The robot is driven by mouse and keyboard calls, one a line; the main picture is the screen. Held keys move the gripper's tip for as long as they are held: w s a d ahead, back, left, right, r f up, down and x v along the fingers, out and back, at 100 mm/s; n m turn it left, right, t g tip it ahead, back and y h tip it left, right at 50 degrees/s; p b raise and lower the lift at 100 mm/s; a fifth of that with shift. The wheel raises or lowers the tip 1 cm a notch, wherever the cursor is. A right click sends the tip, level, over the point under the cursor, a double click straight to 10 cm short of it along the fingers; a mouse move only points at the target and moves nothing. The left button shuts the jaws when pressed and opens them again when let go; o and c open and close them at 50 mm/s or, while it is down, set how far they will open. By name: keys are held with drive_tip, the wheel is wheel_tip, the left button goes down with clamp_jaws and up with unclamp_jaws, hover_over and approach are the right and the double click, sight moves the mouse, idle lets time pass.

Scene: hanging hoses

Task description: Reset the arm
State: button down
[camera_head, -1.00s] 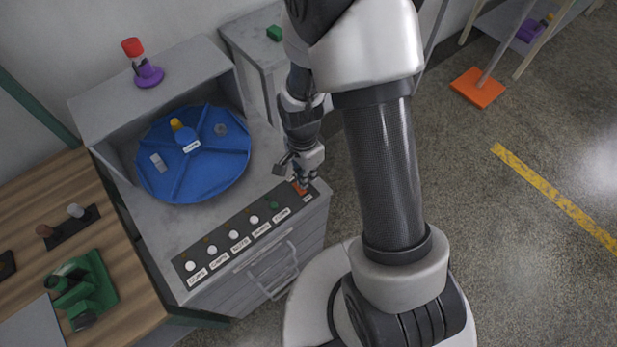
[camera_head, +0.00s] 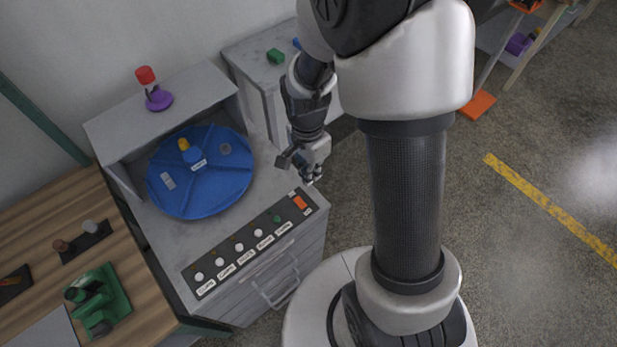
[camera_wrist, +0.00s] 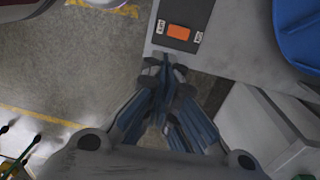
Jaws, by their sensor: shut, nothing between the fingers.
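My gripper (camera_head: 312,176) is shut and empty. In the head view it hangs above the right edge of the grey cabinet, a little above and behind the orange switch. In the wrist view my gripper (camera_wrist: 165,68) points toward the panel end, with its closed fingertips just below the orange switch (camera_wrist: 178,32) and apart from it. The switch (camera_head: 300,202) sits at the right end of the dark button panel (camera_head: 209,286), with a small label on either side. My arm rises at the right of the head view.
The blue divided turntable (camera_head: 215,195) with small parts sits on the grey cabinet (camera_head: 165,240). A red and purple beacon (camera_head: 150,85) stands on the ledge. A wooden bench (camera_head: 45,240) with a green device (camera_head: 98,295) is at left. Open floor (camera_head: 540,150) lies at right.

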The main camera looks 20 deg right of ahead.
drive_tip(key=shift+s+r, duration=0.1)
drive_tip(key=shift+r, duration=0.7)
drive_tip(key=s+a+r+n+t, duration=0.1)
drive_tip(key=s+r+n+t, duration=0.1)
drive_tip(key=s+r+n, duration=0.4)
drive_tip(key=s+a+r+n+t, duration=0.1)
drive_tip(key=s+r+n+t, duration=0.2)
drive_tip(key=s+r+n, duration=0.4)
wheel_tip(320, 180, up, 8)
drive_tip(key=shift+s+a+r+n, duration=0.15)
drive_tip(key=shift+s+a+n, duration=0.1)
drive_tip(key=shift+n, duration=0.45)
